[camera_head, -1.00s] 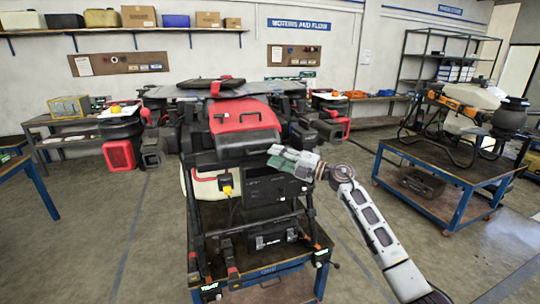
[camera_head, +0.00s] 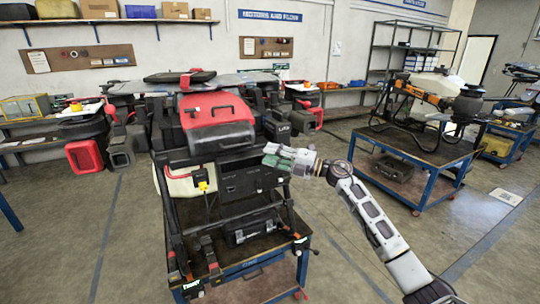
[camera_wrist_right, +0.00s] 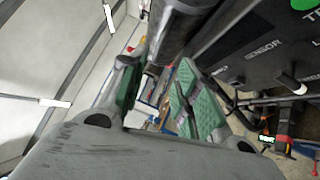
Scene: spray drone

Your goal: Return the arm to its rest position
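My right arm (camera_head: 368,212) reaches in from the lower right of the head view. Its gripper (camera_head: 278,160) is beside the front of the large drone, at the right edge of the dark box (camera_head: 248,176) under the red cover. In the right wrist view the two green-padded fingers (camera_wrist_right: 157,100) stand apart, with a gap and nothing held between them. A dark cylinder (camera_wrist_right: 182,28) and the black panel marked "SENSOR" (camera_wrist_right: 262,50) are close to the fingers. Whether they touch is unclear. My left arm and gripper are not in view.
The drone, with its red cover (camera_head: 216,112), stands on a blue-framed cart (camera_head: 262,262). Another cart (camera_head: 432,185) at right carries a second drone (camera_head: 440,88). Floor (camera_head: 345,250) is clear between the carts. Benches and shelves line the wall.

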